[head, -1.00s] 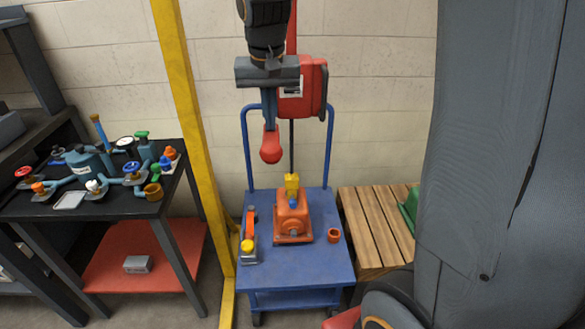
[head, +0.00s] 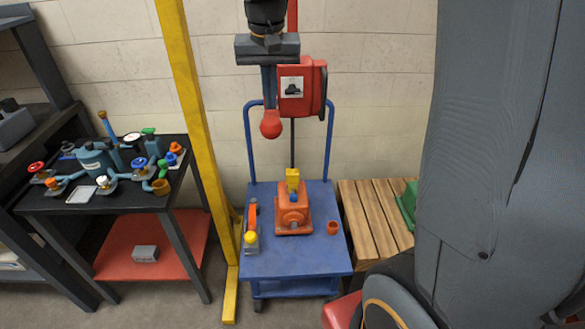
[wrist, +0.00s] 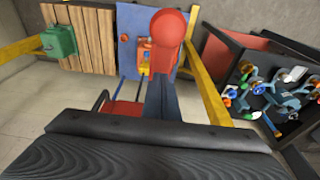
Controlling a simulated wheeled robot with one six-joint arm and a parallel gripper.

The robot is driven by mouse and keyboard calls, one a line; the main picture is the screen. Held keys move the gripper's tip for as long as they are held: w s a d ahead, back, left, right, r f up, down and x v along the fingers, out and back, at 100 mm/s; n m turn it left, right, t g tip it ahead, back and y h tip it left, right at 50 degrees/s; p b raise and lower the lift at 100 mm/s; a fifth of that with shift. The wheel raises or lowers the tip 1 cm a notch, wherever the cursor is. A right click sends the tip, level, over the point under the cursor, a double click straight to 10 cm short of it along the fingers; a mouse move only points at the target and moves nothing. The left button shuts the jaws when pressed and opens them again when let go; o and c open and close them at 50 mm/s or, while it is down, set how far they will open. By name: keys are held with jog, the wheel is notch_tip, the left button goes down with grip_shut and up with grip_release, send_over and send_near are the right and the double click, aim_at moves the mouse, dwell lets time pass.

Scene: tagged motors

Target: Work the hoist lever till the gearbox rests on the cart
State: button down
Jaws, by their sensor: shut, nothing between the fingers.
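The red lever knob (head: 270,124) hangs at the left of the red hoist body (head: 301,88); it also shows in the wrist view (wrist: 170,28). My gripper (head: 269,107) is shut and empty, with its fingertips at the knob. I cannot tell whether they touch it. The orange gearbox (head: 293,212) hangs under the yellow hook block (head: 292,178) over the blue cart (head: 310,262). Its base looks on or very close above the cart top; a gap cannot be made out.
A yellow post (head: 200,130) stands left of the cart. The black table (head: 95,201) holds valves and fittings. A slatted wooden pallet (head: 368,220) with a green part is at right.

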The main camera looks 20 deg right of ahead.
jog(key=shift+s+b+x, duration=0.2)
jog(key=shift+b+x, duration=0.3)
jog(key=shift+x, duration=0.6)
jog(key=shift+a, duration=0.1)
jog(key=shift+f, duration=0.15)
jog(key=shift+s+a+f+b, duration=0.15)
jog(key=shift+f+b, duration=0.25)
jog(key=shift+f, duration=0.45)
jog(key=shift+s+d+f+b, duration=0.15)
jog(key=shift+f+b, duration=0.3)
jog(key=shift+f, duration=0.45)
jog(key=shift+s+a+f+b, duration=0.2)
jog(key=shift+f+b, duration=0.2)
jog(key=shift+f, duration=0.6)
